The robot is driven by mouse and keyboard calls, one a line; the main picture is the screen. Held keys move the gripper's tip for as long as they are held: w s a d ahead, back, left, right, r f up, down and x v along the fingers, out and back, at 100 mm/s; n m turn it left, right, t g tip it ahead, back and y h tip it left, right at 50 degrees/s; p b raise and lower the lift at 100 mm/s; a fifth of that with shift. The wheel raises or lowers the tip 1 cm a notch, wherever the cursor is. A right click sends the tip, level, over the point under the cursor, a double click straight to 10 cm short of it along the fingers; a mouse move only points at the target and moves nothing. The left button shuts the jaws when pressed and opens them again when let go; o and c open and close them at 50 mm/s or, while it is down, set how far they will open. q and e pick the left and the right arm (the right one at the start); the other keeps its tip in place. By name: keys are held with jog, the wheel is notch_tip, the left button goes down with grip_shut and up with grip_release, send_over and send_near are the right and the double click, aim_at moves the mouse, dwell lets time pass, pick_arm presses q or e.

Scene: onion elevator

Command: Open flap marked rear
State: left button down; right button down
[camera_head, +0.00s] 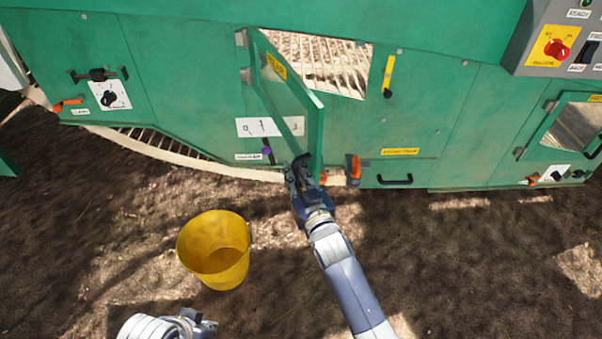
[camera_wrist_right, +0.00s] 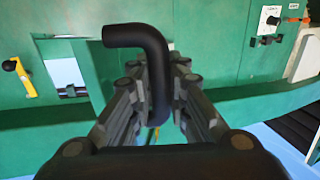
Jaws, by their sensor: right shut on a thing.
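The green flap (camera_head: 300,95) has a yellow label (camera_head: 276,66), which looks like REAR, and hinges at its left side. It stands swung out from the green machine, and an opening with pale slats (camera_head: 325,60) shows behind it. My right gripper (camera_head: 299,172) is at the flap's lower end. In the right wrist view its fingers (camera_wrist_right: 156,110) are shut on a black bent handle (camera_wrist_right: 137,36), whose hooked end sticks out above them. My left gripper (camera_head: 195,322) shows only partly at the bottom edge, and its fingers are unclear.
A yellow bucket (camera_head: 215,250) stands on the brown ground, left of my right arm. An orange latch (camera_head: 353,168) and a black pull handle (camera_head: 394,181) sit on the panel right of the flap. A control box with a red knob (camera_head: 556,48) is at upper right.

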jog(key=shift+s+f, duration=0.15)
jog(key=shift+f, duration=0.25)
jog(key=c, duration=1.9)
grip_release()
jog(key=shift+c, duration=0.2)
jog(key=shift+o, duration=0.7)
jog(key=shift+r, duration=0.3)
jog(key=shift+s, duration=0.1)
jog(key=v, duration=1.2)
